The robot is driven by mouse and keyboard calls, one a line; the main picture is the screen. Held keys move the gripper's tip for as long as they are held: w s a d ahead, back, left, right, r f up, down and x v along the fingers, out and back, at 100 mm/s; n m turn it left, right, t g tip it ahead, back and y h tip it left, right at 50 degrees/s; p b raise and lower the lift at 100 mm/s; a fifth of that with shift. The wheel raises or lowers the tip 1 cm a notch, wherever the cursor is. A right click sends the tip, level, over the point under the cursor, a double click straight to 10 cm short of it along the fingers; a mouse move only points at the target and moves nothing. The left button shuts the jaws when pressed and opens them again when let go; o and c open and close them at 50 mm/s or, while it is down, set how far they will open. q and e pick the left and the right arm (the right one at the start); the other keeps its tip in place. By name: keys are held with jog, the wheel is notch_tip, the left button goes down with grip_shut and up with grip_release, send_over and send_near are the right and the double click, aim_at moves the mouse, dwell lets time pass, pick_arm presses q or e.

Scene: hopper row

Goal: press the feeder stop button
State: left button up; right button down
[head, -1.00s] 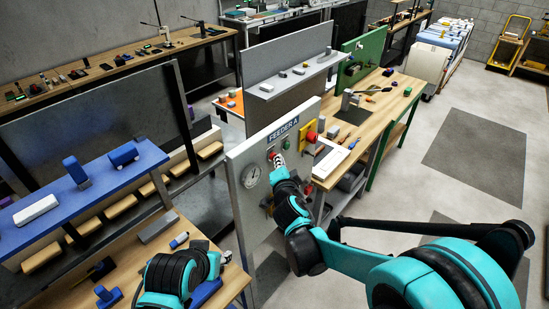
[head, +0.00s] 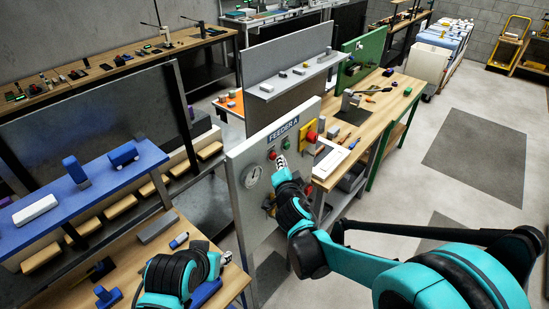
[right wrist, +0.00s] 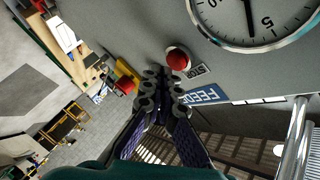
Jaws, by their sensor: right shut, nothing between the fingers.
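The grey FEEDER A panel (head: 243,205) stands upright in the middle of the head view. A red button (head: 272,155) sits on it above a round gauge (head: 252,176), with a green button (head: 286,143) up to the right. My right gripper (head: 281,161) is shut and empty, its tips in front of the panel just right of the red button. In the right wrist view the fingertips (right wrist: 164,73) lie just beside the red button (right wrist: 178,58); I cannot tell whether they touch the panel. My left gripper (head: 226,257) is low at the left, its fingers too small to read.
A yellow box with a larger red button (head: 311,137) is at the panel's right edge. A wooden bench (head: 385,105) stands behind it. A blue shelf (head: 110,180) and a workbench (head: 140,275) are at the left. The floor at right is clear apart from grey mats.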

jog(key=shift+s+d, duration=0.1)
jog(key=shift+d, duration=0.1)
jog(key=s+d, duration=0.1)
jog(key=d, duration=0.1)
jog(key=s+d, duration=0.2)
dwell(0.6)
jog(key=shift+d, duration=0.1)
dwell(0.4)
